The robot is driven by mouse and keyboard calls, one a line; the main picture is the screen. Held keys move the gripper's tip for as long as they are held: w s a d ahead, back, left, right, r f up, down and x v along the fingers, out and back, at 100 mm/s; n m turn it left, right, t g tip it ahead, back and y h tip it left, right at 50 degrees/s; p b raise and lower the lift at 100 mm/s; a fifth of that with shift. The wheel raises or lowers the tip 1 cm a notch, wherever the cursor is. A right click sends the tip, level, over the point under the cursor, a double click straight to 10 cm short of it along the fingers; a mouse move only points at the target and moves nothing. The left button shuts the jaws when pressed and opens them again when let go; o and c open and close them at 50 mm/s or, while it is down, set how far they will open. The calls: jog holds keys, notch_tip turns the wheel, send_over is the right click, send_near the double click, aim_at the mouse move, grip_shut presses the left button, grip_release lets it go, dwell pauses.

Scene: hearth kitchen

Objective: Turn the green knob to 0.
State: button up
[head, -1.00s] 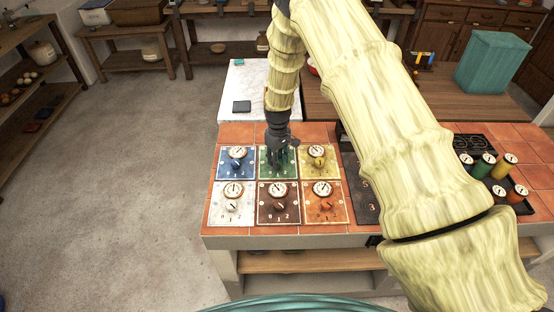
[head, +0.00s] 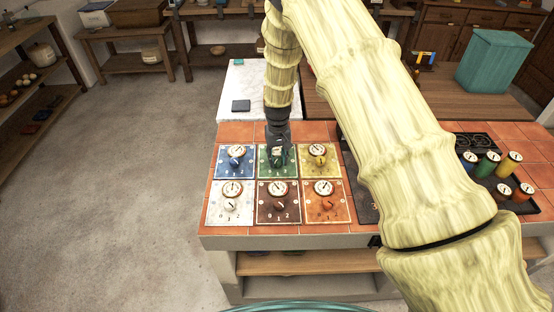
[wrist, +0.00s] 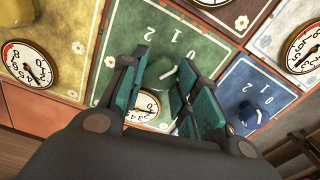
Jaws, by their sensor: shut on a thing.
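The green knob (wrist: 160,73) sits on the green panel (wrist: 205,40), beside a round white dial (wrist: 142,107). In the wrist view its white pointer line slants to the upper right, towards the rightmost of the panel's numbers. My gripper (wrist: 160,85) has its teal-padded fingers on either side of the knob and is shut on it. In the head view my gripper (head: 277,158) stands down over the green panel (head: 264,168) and hides much of the knob.
The blue panel (head: 222,173) with its knob is to the left, and the yellow panel (head: 331,171) to the right. White, brown and orange panels lie in the front row. Several coloured canisters (head: 487,164) stand at the right. My arm covers part of the counter.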

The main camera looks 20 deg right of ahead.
aim_at(278, 159)
jog(key=shift+m, duration=1)
jog(key=o, duration=1)
jog(key=shift+w+f, duration=0.1)
jog(key=shift+o, duration=0.2)
notch_tip(278, 159, up, 12)
